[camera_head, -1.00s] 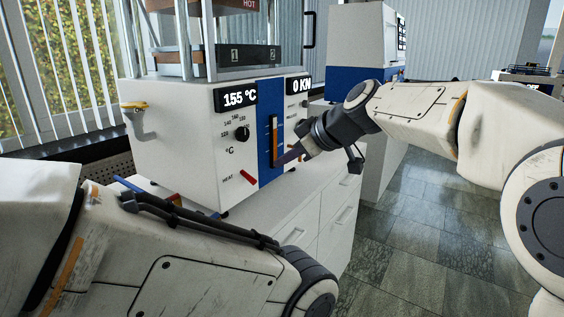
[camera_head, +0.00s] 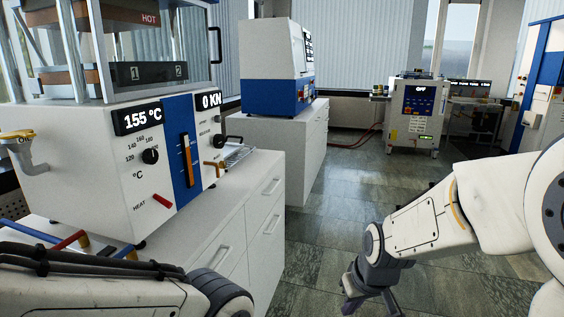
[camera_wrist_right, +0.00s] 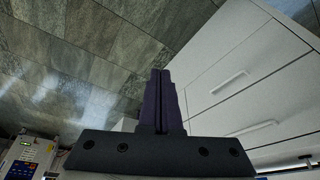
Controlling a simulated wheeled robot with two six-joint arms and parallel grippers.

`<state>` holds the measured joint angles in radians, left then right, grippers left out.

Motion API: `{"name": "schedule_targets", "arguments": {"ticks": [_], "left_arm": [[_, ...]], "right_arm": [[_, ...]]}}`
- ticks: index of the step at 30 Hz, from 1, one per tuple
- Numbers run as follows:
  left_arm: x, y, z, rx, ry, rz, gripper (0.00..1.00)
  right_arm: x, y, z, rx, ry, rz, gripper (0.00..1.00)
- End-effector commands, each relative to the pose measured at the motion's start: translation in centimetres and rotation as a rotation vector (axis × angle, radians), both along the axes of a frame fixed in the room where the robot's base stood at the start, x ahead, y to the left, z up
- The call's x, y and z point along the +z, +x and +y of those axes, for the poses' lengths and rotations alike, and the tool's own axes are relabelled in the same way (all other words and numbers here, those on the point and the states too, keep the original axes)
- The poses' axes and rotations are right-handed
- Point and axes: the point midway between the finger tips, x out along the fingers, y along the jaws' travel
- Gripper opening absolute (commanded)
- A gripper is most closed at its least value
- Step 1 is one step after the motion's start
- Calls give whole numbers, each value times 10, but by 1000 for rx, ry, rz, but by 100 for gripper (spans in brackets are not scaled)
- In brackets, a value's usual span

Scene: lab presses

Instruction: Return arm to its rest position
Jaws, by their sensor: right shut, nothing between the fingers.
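My right arm (camera_head: 425,225) reaches in from the right, over the floor. Its gripper (camera_head: 372,300) hangs low near the bottom edge, apart from the press and the cabinet. In the wrist view the dark fingers (camera_wrist_right: 160,100) are together with nothing between them. My left arm (camera_head: 120,290) lies across the bottom left; its gripper is out of frame. The white and blue press (camera_head: 85,165) stands on the left, showing 155 °C and 0 KN.
A white drawer cabinet (camera_head: 235,220) bears the press; drawers also show in the wrist view (camera_wrist_right: 235,85). A second white and blue machine (camera_head: 270,65) stands on another cabinet behind. A wheeled unit (camera_head: 418,112) stands at the back. The tiled floor (camera_head: 340,200) between is clear.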

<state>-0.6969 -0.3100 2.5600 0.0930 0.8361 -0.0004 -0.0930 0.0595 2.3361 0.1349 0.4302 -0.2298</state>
Motion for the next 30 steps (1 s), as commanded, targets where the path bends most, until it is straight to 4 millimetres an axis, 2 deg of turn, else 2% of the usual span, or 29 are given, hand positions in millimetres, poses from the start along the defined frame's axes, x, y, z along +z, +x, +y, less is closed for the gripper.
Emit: {"name": "schedule_targets", "arguments": {"ticks": [3, 10, 12, 20, 30], "left_arm": [[0, 0, 0, 0, 0, 0, 50], [0, 0, 0, 0, 0, 0, 50], [0, 0, 0, 0, 0, 0, 50], [0, 0, 0, 0, 0, 0, 50], [0, 0, 0, 0, 0, 0, 50]], "right_arm": [[-15, -26, -20, -82, -14, 37, 0], [-39, -76, -47, -224, -31, 97, 0], [-32, -76, -29, -162, -30, 98, 0], [-17, -101, 16, -4, -31, 141, 0], [5, -154, 68, 240, -44, 208, 0]]}}
